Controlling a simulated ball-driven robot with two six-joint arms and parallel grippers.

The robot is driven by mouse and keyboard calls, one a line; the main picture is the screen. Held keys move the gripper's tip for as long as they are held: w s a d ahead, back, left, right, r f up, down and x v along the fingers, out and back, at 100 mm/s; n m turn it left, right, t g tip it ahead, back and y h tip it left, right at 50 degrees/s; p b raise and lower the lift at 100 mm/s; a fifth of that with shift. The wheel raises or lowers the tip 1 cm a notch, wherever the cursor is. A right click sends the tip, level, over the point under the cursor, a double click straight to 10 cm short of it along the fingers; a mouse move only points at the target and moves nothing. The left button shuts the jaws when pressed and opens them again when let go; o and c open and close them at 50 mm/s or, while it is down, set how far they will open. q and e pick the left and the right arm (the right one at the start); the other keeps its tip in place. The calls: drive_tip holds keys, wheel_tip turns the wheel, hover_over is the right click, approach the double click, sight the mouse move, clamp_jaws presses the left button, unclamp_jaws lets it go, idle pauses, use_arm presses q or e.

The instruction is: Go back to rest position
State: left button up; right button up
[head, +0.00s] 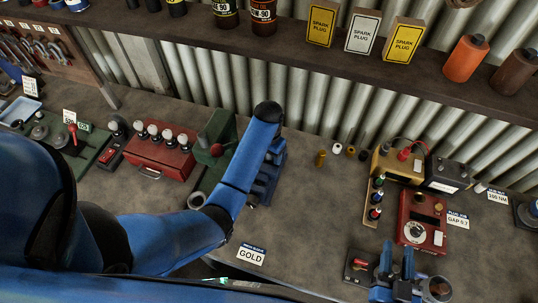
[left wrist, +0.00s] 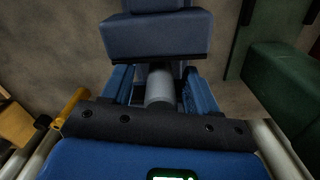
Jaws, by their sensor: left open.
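My left arm reaches in from the left over the bench. Its gripper is mostly hidden behind the arm in the head view, near a dark blue part (head: 268,180). In the left wrist view my left gripper (left wrist: 160,80) is open, its blue fingers apart. A grey cylinder (left wrist: 160,88) shows between them, below a blue block (left wrist: 155,35); I cannot tell whether the fingers touch it. My right gripper (head: 397,250) is at the lower right of the head view, its two blue fingers apart with nothing visible between them.
A red toolbox with bulbs (head: 160,157) and a green stand (head: 215,150) are left of my left arm. A red tester (head: 422,220) and a small dark box with a red switch (head: 360,265) are near my right gripper.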

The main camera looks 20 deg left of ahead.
use_arm(q)
drive_tip(key=shift+o, duration=0.5)
drive_tip(key=shift+r, duration=0.15)
drive_tip(key=shift+r+p, duration=0.2)
drive_tip(key=shift+p, duration=0.1)
drive_tip(key=shift+w+r+p, duration=0.35)
drive_tip(key=shift+r+p, duration=0.2)
drive_tip(key=shift+w+r+p, duration=0.3)
drive_tip(key=shift+r+p, duration=0.2)
drive_tip(key=shift+p, duration=0.05)
drive_tip(key=shift+a+r, duration=0.1)
drive_tip(key=shift+r, duration=0.1)
drive_tip(key=shift+s+r, duration=0.2)
drive_tip(key=shift+r, duration=0.55)
drive_tip(key=shift+s+r, duration=0.5)
drive_tip(key=shift+r, duration=0.45)
drive_tip(key=shift+w+r, duration=0.2)
